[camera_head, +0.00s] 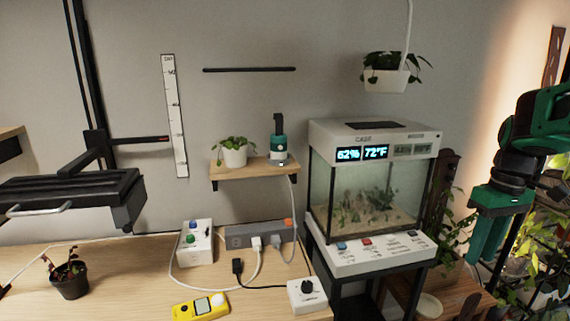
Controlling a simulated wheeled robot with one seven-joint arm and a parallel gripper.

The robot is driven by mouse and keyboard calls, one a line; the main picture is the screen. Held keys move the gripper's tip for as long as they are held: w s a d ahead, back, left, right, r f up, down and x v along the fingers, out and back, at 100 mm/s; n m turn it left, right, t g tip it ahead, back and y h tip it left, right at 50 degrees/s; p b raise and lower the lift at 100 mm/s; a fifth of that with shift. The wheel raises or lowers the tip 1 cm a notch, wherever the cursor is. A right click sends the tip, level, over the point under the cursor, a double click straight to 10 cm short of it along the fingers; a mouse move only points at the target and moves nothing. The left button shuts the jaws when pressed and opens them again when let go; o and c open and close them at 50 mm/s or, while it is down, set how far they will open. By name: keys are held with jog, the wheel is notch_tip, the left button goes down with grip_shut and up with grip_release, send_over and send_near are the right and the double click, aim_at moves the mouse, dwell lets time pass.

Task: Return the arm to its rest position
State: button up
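My arm, green and black, comes in from the right edge of the head view. My gripper (485,245) hangs pointing down at the right, to the right of the glass terrarium (365,185) and in front of the leafy plants. It is apart from the terrarium in the picture.
The wooden bench (130,295) holds a small potted plant (70,280), a yellow meter (200,306), a power strip (260,235) and a white knob box (307,296). A wall shelf (250,171) and a hanging pot (385,80) are behind. Plants crowd the right.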

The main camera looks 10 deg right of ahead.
jog(key=s+a+f+m, duration=0.5)
jog(key=s+a, duration=0.5)
jog(key=s, duration=0.2)
jog(key=shift+a+m+h, duration=0.3)
jog(key=shift+a+m, duration=0.1)
jog(key=shift+m, duration=0.5)
jog(key=shift+f, duration=0.1)
jog(key=shift+w+f, duration=0.25)
jog(key=shift+w, duration=0.4)
